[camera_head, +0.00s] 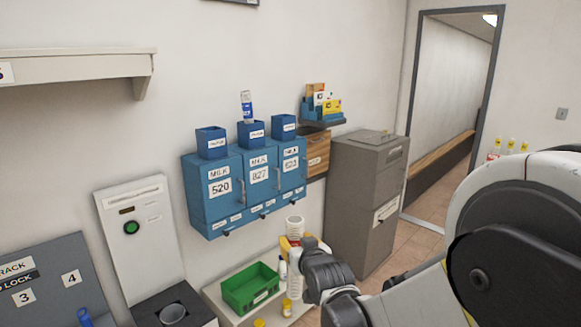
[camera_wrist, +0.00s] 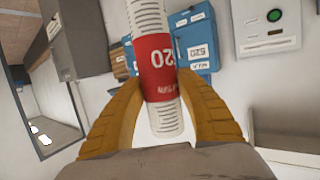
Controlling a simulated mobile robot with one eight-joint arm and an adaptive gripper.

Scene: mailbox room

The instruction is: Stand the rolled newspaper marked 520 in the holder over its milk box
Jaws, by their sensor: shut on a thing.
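The rolled newspaper (camera_wrist: 157,68), white with a red band reading "20" in part, is between the yellow fingers of my gripper (camera_wrist: 160,88). In the head view the white roll (camera_head: 295,224) stands roughly upright above my gripper (camera_head: 297,241), low and to the right of the milk boxes. The blue milk box marked 520 (camera_head: 218,187) is the leftmost of three on the wall; it shows upside down in the wrist view (camera_wrist: 197,55). Its open blue holder (camera_head: 211,142) sits on top and looks empty.
A blue-and-white item (camera_head: 246,104) stands in the middle holder (camera_head: 251,133); the right holder (camera_head: 283,126) looks empty. A green crate (camera_head: 250,288) and small bottles sit on a low shelf below. A grey cabinet (camera_head: 368,200) stands at the right. Space before the boxes is clear.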

